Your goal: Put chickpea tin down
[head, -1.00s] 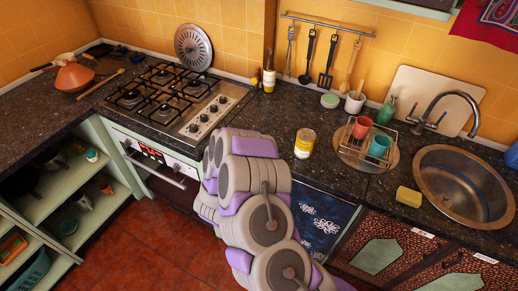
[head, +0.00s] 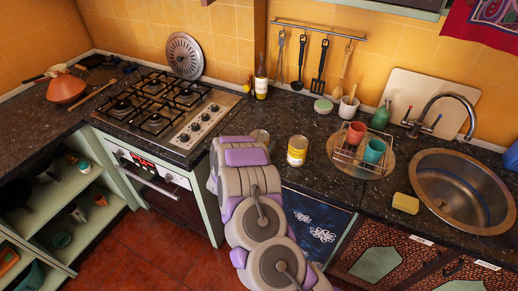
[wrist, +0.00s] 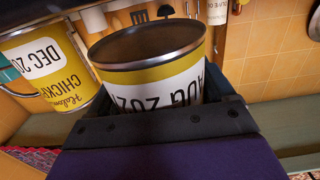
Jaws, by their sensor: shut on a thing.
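In the wrist view my gripper (wrist: 160,105) is shut around a tin (wrist: 150,76) with a silver rim and a yellow and white label. Its visible print, a date, appears inverted; its contents name is hidden. A second yellow and white tin (wrist: 45,68), marked with letters of "chickpea", stands to its left in that view. In the head view one yellow-labelled tin (head: 297,151) stands upright on the counter, right of my arm. The top of the held tin (head: 260,134) shows just behind my arm, close to the counter. My gripper is hidden there.
The dark counter (head: 310,117) has some free room behind the standing tin. The gas hob (head: 165,110) is left and a bottle (head: 261,78) behind. A rack with cups (head: 362,150), a yellow sponge (head: 405,203) and the sink (head: 462,188) are right.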

